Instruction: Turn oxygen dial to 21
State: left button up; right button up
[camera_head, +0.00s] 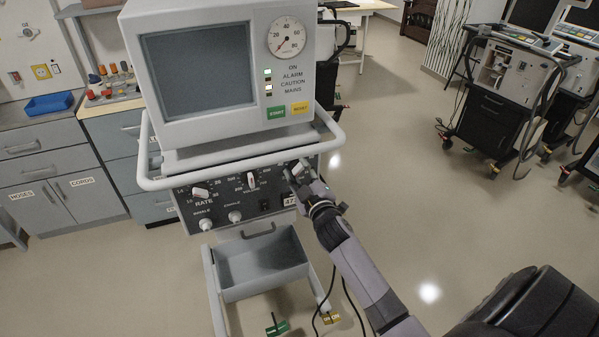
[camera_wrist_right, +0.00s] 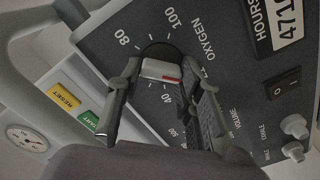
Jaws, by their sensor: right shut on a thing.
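The oxygen dial (camera_wrist_right: 158,70) is a white bar knob with a red mark, on the dark control panel (camera_wrist_right: 235,65) under the ventilator screen. My right gripper (camera_head: 300,179) reaches the right end of this panel. In the right wrist view its two fingers (camera_wrist_right: 160,76) are closed on either side of the knob, touching it. The knob's red end faces the right finger, near the word OXYGEN. The numbers 40, 80 and 100 show around the dial; the right finger covers part of the scale, and 21 cannot be read. My left gripper is out of view.
A white rail (camera_head: 235,168) runs around the ventilator above the panel. Rate (camera_head: 201,192) and volume (camera_head: 251,180) knobs sit left of the dial. A grey open bin (camera_head: 262,285) hangs below. Other ventilators (camera_head: 500,95) stand at right, with clear floor between.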

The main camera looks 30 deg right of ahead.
jog(key=o, duration=1.2)
jog(key=shift+c, duration=0.2)
jog(key=v, duration=1.2)
